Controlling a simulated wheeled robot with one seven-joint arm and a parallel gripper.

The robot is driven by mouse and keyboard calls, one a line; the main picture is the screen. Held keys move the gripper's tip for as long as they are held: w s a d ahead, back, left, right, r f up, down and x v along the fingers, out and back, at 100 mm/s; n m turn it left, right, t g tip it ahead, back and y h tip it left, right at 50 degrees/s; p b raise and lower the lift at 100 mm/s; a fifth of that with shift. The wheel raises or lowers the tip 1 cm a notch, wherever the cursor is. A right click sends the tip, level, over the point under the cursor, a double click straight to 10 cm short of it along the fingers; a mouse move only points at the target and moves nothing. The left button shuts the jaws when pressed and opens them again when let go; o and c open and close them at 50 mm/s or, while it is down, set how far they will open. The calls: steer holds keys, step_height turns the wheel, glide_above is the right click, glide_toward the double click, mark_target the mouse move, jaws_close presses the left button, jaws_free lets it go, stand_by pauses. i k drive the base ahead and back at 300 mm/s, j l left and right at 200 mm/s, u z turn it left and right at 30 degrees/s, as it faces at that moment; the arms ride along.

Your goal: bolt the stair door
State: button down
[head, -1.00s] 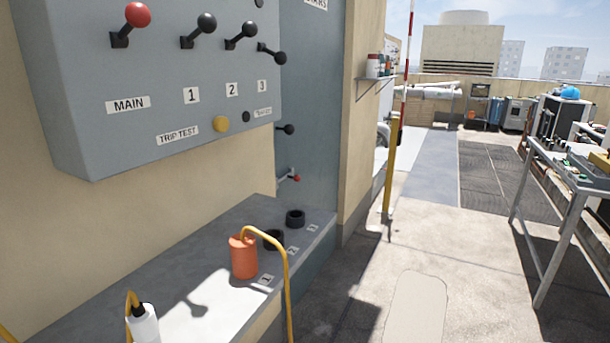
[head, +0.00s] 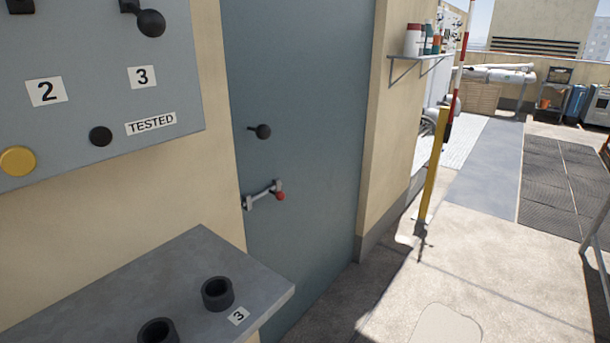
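The stair door (head: 305,90) is a blue-grey panel set in the tan wall, left of the middle in the head view. It looks shut in its frame. A black round knob (head: 260,131) sits on its left side. Below the knob is a metal bolt (head: 262,195) with a red-tipped handle (head: 280,196), near the door's left edge. Whether the bolt's end sits in a keeper is too small to tell. My gripper is not in view.
A grey ledge (head: 190,262) with black ring sockets (head: 217,293) juts out at lower left, below a grey switch panel (head: 100,75). A yellow post (head: 433,165) and a wall shelf (head: 420,57) stand right of the door.

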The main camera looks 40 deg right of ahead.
mark_target(280, 196)
steer(key=i+l, duration=0.15)
steer(key=l, duration=0.3)
steer(key=i+l+u, duration=0.1)
steer(key=l, duration=0.35)
steer(key=i+l+u, duration=0.1)
steer(key=l, duration=0.35)
steer(key=i+l, duration=0.2)
steer(key=l, duration=0.25)
steer(key=i+l+u, duration=0.1)
steer(key=l, duration=0.35)
steer(key=i+l, duration=0.1)
steer(key=l, duration=0.4)
steer(key=i+l, duration=0.15)
steer(key=l, duration=0.15)
steer(key=i+l, duration=0.15)
steer(key=l, duration=0.15)
steer(key=i+l+u, duration=0.1)
steer(key=l, duration=0.25)
